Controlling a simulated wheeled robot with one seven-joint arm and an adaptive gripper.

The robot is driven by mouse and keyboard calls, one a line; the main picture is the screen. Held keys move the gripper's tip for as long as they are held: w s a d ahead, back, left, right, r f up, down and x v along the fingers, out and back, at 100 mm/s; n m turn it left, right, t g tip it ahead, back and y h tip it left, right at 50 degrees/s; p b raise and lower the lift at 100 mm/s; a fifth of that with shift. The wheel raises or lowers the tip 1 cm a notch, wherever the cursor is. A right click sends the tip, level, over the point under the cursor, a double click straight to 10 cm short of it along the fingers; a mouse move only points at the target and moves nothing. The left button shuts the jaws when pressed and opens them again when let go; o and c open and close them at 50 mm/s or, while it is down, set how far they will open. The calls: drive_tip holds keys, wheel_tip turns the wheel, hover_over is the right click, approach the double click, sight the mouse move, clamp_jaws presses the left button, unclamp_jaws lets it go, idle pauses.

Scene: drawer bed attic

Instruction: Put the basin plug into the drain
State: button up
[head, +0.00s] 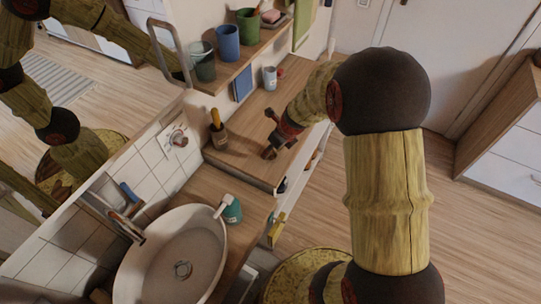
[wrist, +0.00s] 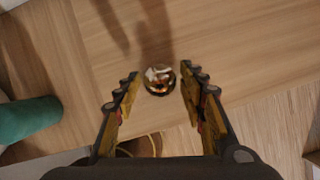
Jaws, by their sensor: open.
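The basin plug (wrist: 159,80) is a small, shiny, round metal piece on the wooden counter in the wrist view. My gripper (wrist: 160,76) is open above it, and the plug shows between the two fingertips with a gap on each side. I cannot tell how high the fingertips are above it. In the head view my gripper (head: 270,147) is low over the wooden counter (head: 238,165), and the plug cannot be made out there. The drain (head: 183,270) is a metal ring in the bottom of the round white basin (head: 205,247), at the lower left.
A teal bottle with a white pump (head: 232,210) stands beside the basin. A brown jar with a yellow handle (head: 217,137) and a grey cup (head: 270,77) are on the counter. A faucet (head: 130,228) rises behind the basin. A shelf (head: 242,57) with several cups hangs above.

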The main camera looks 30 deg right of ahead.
drive_tip(key=shift+c, duration=0.8)
clamp_jaws()
drive_tip(key=shift+r, duration=0.1)
